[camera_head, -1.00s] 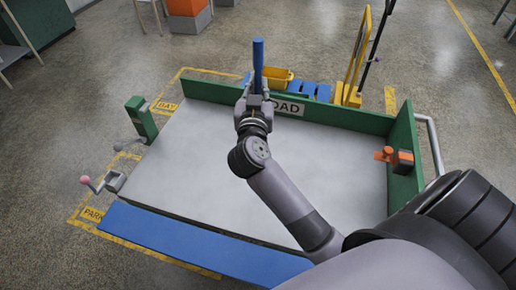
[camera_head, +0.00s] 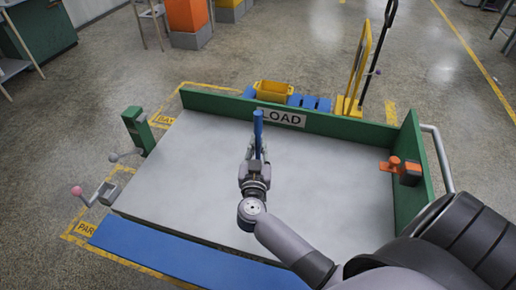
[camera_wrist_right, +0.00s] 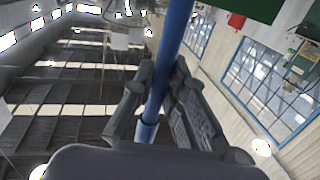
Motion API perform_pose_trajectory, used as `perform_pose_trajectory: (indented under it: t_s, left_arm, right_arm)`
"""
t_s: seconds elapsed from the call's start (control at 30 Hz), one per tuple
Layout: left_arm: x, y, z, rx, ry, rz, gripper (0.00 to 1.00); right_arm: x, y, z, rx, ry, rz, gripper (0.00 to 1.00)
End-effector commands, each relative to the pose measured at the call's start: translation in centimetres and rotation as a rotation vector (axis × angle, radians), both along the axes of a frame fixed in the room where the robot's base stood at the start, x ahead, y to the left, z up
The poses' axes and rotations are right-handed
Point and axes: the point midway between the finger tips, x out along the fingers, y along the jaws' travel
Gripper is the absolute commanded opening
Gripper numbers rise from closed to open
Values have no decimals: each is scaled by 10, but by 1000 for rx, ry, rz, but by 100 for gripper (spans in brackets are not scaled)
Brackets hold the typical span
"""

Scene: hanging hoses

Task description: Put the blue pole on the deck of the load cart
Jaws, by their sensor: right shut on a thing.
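The blue pole (camera_head: 258,132) stands upright in my right gripper (camera_head: 257,160), which is shut on it over the middle of the load cart's deck (camera_head: 190,160). In the right wrist view the pole (camera_wrist_right: 174,45) runs between the two dark fingers (camera_wrist_right: 160,105). Whether the pole's lower end touches the deck is hidden behind the gripper. The deck is a pale grey, bare surface with green walls along its back and right sides, and a LOAD sign on the back wall. My left gripper is not in view.
An orange clamp-like part (camera_head: 402,168) sits at the right wall. A green post (camera_head: 138,128) and a crank with a pink knob (camera_head: 92,193) stand at the left. A blue strip (camera_head: 180,253) runs along the front. A yellow bin (camera_head: 273,89) and yellow trolley (camera_head: 357,70) stand behind.

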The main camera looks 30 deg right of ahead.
Motion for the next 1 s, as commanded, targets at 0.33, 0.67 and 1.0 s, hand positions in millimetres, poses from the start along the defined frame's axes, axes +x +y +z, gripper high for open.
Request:
perform_pose_trajectory:
  t_s: [0.33,0.67,1.0]
  left_arm:
    - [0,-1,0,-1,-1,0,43]
    - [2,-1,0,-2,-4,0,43]
    - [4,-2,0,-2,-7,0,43]
  right_arm:
    - [0,0,-3,-1,-2,-1,0]
    - [0,0,-5,-1,-1,-1,31]
    - [0,0,-4,-1,-2,-1,33]
